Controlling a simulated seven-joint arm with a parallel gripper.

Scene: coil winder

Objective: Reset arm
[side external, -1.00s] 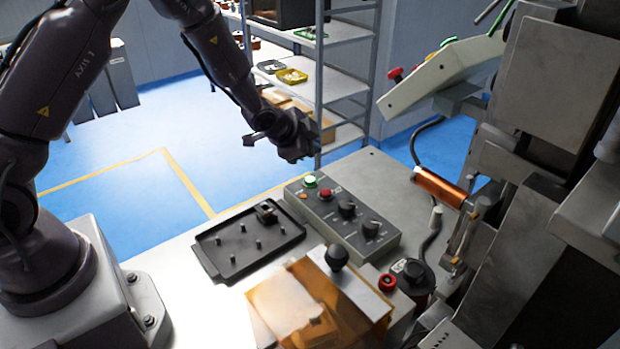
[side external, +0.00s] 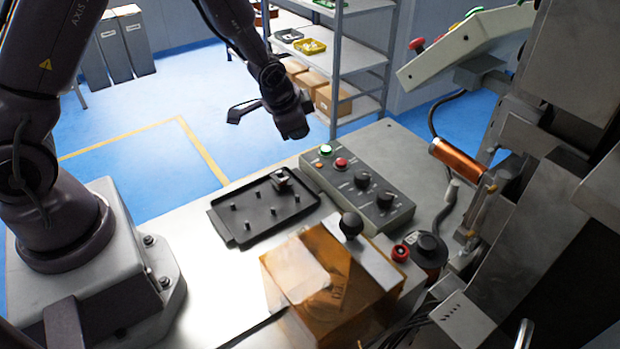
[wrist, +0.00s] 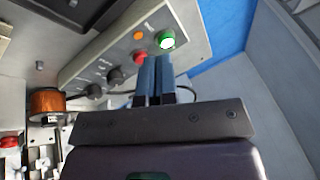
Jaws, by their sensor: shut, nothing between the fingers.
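My gripper (side external: 293,130) hangs in the air at the back edge of the bench, behind the control box and the black tray. In the wrist view my gripper (wrist: 155,76) shows two blue-grey fingers side by side, shut with nothing between them. The grey control box (side external: 365,188) has a lit green button (side external: 326,150), a red button (side external: 341,163) and dark knobs. In the wrist view the control box (wrist: 118,58) lies beyond the fingers, its green button (wrist: 166,40) close to the fingertips in the picture.
A black tray (side external: 240,229) with several pegs and a small dark part lies on the bench. An orange transparent cover (side external: 290,272) with a black knob stands in front. The winder with a copper coil (side external: 458,160) is at right. A shelf rack (side external: 345,62) stands behind over blue floor.

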